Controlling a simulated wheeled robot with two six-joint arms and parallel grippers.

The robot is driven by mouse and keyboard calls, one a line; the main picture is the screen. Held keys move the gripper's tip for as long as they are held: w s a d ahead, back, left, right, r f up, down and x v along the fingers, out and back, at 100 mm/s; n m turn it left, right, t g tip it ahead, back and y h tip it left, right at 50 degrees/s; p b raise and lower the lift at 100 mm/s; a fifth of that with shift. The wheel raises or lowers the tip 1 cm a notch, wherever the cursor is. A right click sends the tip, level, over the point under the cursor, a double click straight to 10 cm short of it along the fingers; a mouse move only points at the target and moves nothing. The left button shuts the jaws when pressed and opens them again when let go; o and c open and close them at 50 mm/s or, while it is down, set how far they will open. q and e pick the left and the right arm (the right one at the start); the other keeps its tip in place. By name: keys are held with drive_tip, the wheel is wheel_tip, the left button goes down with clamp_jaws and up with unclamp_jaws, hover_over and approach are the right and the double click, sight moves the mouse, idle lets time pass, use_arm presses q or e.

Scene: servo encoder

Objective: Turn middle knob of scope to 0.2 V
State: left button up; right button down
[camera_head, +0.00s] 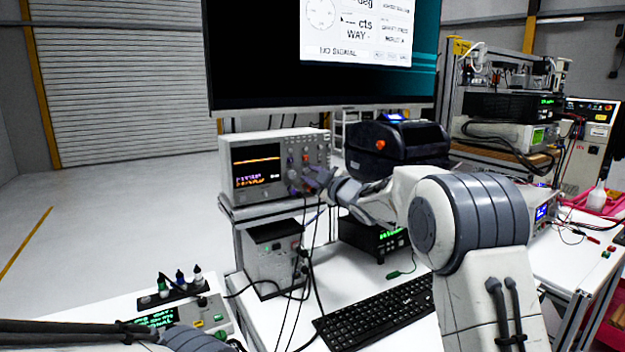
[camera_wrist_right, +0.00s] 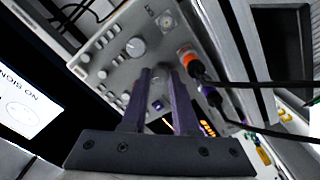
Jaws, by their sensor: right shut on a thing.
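The scope (camera_head: 257,166) is a light grey box with a lit screen, standing on a raised shelf left of centre in the head view. Its knobbed front panel also shows in the right wrist view (camera_wrist_right: 125,72). My right gripper (camera_head: 308,180) is at the lower right of this panel. In the right wrist view its two dark fingers (camera_wrist_right: 160,78) reach to the panel and are shut on a small knob, mostly hidden between them. I cannot read the knob's setting. Part of my left arm shows at the lower left of the head view, with no clear fingertips.
Cables with orange and purple plugs (camera_wrist_right: 195,68) leave the scope beside my right fingers. A grey power box (camera_head: 273,255) stands below the shelf. A black keyboard (camera_head: 375,312) lies on the table, and a large monitor (camera_head: 320,85) hangs above.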

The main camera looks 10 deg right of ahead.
idle(0.3)
drive_tip(key=c, duration=0.9)
unclamp_jaws()
drive_tip(key=shift+c, duration=0.2)
drive_tip(key=shift+s, duration=0.1)
drive_tip(key=b+v, duration=0.2)
drive_tip(key=v, duration=0.8)
drive_tip(key=shift+d+b, duration=0.15)
drive_tip(key=shift+b, duration=0.15)
drive_tip(key=shift+s, duration=0.15)
